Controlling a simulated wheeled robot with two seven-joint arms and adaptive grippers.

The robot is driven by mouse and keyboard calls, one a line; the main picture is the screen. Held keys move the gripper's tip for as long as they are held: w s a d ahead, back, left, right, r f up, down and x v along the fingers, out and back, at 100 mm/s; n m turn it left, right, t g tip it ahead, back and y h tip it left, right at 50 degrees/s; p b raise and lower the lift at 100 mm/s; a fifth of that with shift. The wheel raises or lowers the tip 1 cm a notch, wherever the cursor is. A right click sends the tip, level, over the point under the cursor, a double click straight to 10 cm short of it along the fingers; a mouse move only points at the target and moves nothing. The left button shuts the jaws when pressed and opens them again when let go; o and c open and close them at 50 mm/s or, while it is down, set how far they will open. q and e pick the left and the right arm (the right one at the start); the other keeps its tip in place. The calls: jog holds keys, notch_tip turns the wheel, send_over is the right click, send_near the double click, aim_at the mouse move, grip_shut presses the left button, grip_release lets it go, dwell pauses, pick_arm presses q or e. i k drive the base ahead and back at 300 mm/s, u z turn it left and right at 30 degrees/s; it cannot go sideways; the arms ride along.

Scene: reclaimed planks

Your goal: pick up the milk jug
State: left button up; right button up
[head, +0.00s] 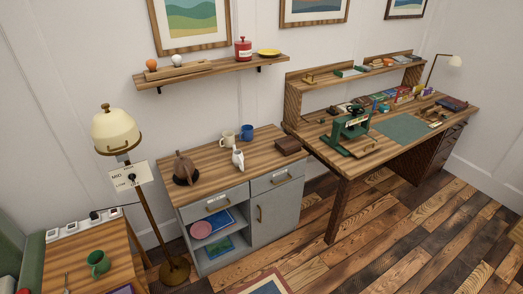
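A small white jug (238,159), which looks like the milk jug, stands upright near the front edge of the wooden top of a grey cabinet (210,159). A cream mug (227,138) and a blue mug (247,133) stand behind it, apart from it. A brown kettle-like pot (185,169) stands to its left, and a dark brown box (287,146) lies to its right. Neither of my grippers shows in the head view.
A floor lamp (116,131) with a sign stands left of the cabinet. A wooden shelf (212,70) hangs above it. A cluttered desk (425,106) stands to the right. A low table (75,262) with a green mug is at lower left. Plank floor (390,240) is open at lower right.

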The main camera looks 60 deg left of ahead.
aim_at(238, 158)
jog(key=u, duration=0.25)
jog(key=i, duration=1.25)
jog(key=u, duration=1.65)
jog(key=i, duration=0.95)
jog(key=u, duration=0.95)
